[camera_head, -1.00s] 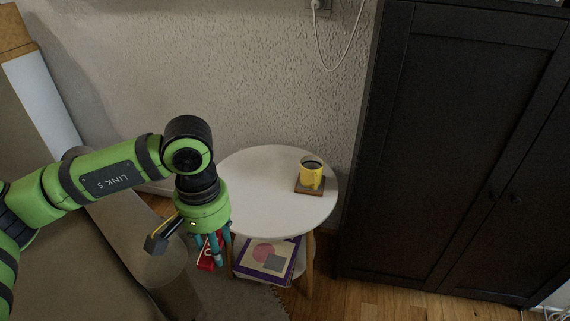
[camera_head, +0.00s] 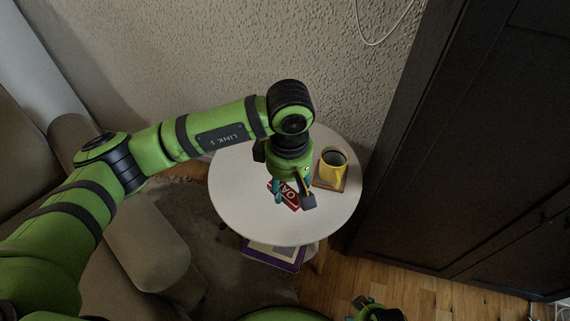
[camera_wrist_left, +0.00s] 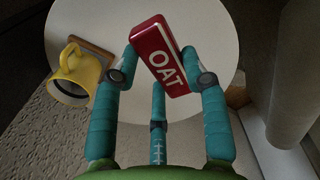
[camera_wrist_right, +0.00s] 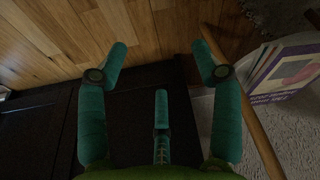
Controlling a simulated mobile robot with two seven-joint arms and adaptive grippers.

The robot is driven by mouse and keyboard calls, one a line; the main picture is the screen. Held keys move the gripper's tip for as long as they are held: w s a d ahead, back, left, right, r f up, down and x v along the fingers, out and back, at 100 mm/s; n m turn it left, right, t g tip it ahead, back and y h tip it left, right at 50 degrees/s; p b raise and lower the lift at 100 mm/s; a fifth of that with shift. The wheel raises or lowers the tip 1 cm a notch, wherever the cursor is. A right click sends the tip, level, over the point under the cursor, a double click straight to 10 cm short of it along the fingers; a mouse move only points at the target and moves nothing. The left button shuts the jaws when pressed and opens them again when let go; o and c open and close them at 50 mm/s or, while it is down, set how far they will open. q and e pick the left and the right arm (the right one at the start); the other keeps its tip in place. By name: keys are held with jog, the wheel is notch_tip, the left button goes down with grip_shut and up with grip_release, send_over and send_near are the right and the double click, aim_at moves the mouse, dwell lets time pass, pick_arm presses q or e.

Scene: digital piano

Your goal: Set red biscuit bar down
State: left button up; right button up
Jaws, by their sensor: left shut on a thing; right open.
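The red biscuit bar (camera_wrist_left: 160,56), with white "OAT" lettering, is between the teal fingers of my left gripper (camera_wrist_left: 163,72) in the left wrist view. My left gripper is shut on it. In the head view the bar (camera_head: 288,196) shows under my left gripper (camera_head: 290,190), over the white round table (camera_head: 240,212). I cannot tell whether the bar touches the tabletop. My right gripper (camera_wrist_right: 160,72) is open and empty in the right wrist view, with wooden floor and a dark surface beyond it.
A yellow mug (camera_head: 333,168) on a brown coaster (camera_head: 323,184) stands on the table just right of my left gripper. A purple-edged book (camera_head: 270,255) lies on the lower shelf. A dark cabinet (camera_head: 470,150) stands at right. The table's left and front are clear.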

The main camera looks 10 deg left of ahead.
pick_arm(q)
jog(key=shift+s+d+n, duration=0.15)
jog(key=shift+d+n, duration=0.15)
jog(key=shift+d, duration=0.2)
jog(key=shift+f, duration=0.3)
jog(key=b, duration=0.1)
send_over(264, 188)
notch_tip(264, 188, down, 7)
jog(key=shift+r, duration=0.1)
notch_tip(264, 188, down, 4)
jog(key=shift+r, duration=0.1)
pick_arm(e)
jog(key=shift+w+a+r, duration=0.1)
jog(key=shift+w+r, duration=0.25)
jog(key=shift+r, duration=0.3)
jog(key=shift+w+r, duration=0.35)
jog(key=shift+r, duration=0.25)
pick_arm(q)
jog(key=shift+f+b, duration=0.25)
jog(key=shift+b, duration=0.2)
pick_arm(e)
jog(key=shift+s, duration=0.15)
pick_arm(q)
jog(key=o, duration=0.9)
jog(key=shift+o, duration=0.2)
pick_arm(e)
jog(key=shift+r, duration=0.25)
